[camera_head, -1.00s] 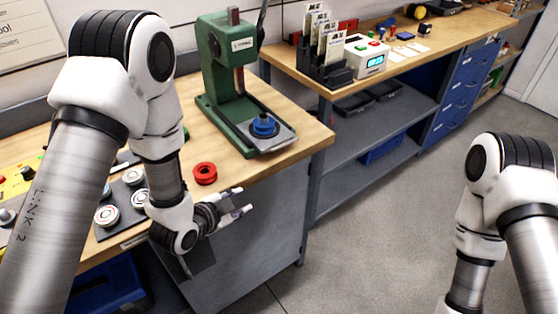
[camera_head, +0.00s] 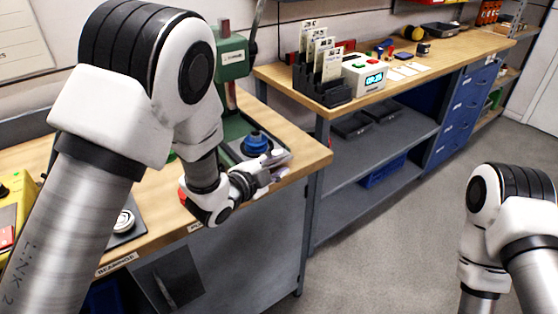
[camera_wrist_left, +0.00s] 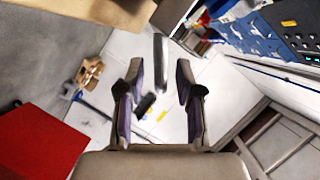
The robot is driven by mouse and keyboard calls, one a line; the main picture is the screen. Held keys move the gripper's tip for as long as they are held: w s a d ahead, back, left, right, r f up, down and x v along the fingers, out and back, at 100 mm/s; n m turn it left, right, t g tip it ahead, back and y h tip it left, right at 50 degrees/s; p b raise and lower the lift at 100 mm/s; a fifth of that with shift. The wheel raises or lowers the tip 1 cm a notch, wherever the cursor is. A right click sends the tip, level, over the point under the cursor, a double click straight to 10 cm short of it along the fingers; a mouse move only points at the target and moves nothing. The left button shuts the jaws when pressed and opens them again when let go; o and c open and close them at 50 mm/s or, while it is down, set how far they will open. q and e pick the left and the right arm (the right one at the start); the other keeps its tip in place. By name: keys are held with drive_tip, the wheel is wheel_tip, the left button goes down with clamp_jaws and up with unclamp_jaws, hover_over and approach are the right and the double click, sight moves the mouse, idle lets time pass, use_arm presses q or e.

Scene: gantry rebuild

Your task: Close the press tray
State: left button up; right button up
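The green arbor press (camera_head: 236,70) stands on the wooden bench. Its grey tray (camera_head: 231,153) sticks out toward the bench's front edge with a blue round part (camera_head: 256,143) on it. My left gripper (camera_head: 280,166) is at the front right of the tray, partly covering it. I cannot tell whether it touches the tray. In the left wrist view its two fingers (camera_wrist_left: 158,85) are spread apart with nothing held between them. My right gripper is out of view; only its arm shows at the right.
A red ring (camera_head: 183,192) is mostly hidden behind my left arm. A second bench (camera_head: 300,76) carries a card rack (camera_head: 322,88) and a white device (camera_head: 365,75). The floor (camera_head: 400,230) between bench and right arm is clear.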

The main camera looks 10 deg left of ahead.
use_arm(q)
drive_tip(key=shift+w+d+f, duration=0.1)
drive_tip(key=shift+w+d, duration=0.15)
drive_tip(key=shift+w, duration=0.2)
drive_tip(key=shift+c, duration=0.3)
clamp_jaws()
drive_tip(key=shift+a, duration=0.1)
